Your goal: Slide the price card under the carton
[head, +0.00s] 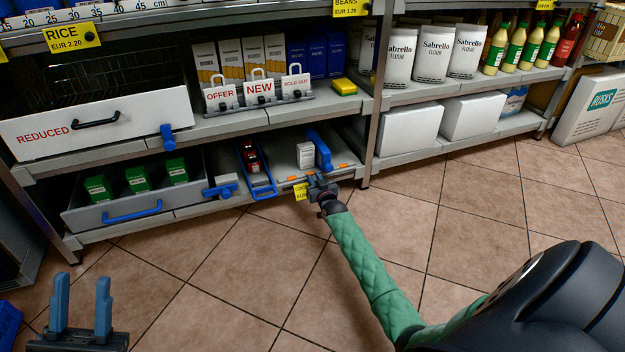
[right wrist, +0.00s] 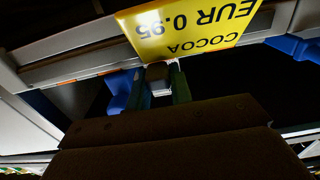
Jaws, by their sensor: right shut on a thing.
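The yellow price card (head: 300,191), marked COCOA EUR 0.95, is held by my right gripper (head: 318,184) at the front edge of the lower shelf. The card also shows upside down and large in the right wrist view (right wrist: 190,25), just beyond the fingers of the right gripper (right wrist: 157,76). A small white carton (head: 306,155) stands upright on the lower shelf, behind and above the card in the head view. The card is apart from the carton; whether it touches the shelf edge I cannot tell. My left gripper (head: 82,303) is open and empty at the lower left.
A blue upright piece (head: 320,150) stands right beside the carton. A blue rack with a red item (head: 252,165) is to its left. Orange strips (head: 342,166) mark the shelf edge. An open drawer with green boxes (head: 118,212) is further left. The floor in front is clear.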

